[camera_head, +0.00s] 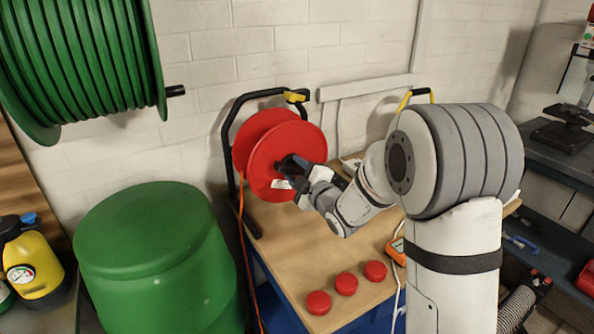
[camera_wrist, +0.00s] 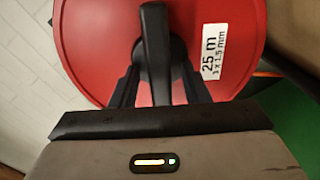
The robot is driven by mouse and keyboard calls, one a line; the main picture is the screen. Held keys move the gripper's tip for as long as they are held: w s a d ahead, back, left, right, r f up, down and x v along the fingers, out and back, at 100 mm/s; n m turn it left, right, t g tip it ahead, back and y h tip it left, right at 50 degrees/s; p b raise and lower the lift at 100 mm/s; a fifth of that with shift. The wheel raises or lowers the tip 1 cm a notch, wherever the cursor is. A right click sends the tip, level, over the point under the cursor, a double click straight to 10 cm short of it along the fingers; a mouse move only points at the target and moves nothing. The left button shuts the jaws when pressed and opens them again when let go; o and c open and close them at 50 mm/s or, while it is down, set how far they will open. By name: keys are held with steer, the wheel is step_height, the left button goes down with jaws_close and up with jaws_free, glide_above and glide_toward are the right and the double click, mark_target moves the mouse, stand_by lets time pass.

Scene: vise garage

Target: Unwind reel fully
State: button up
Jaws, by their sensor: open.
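The red cable reel (camera_head: 262,150) stands upright in a black frame (camera_head: 228,130) on the wooden bench. An orange cable (camera_head: 244,240) hangs down from the reel's left side past the bench edge. My gripper (camera_head: 290,168) is at the front face of the reel. In the wrist view the red disc (camera_wrist: 85,45) fills the upper part, with a white label (camera_wrist: 214,55) reading 25 m. A black crank handle (camera_wrist: 155,55) stands between the open fingers of my gripper (camera_wrist: 158,85). I cannot tell whether the fingers touch the handle.
Three red round knobs (camera_head: 346,284) lie on the front of the bench (camera_head: 300,250), beside an orange meter (camera_head: 396,250). A large green barrel (camera_head: 155,260) stands close on the left. A green hose reel (camera_head: 85,60) hangs on the wall above it.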

steer(key=shift+c, duration=0.4)
jaws_close()
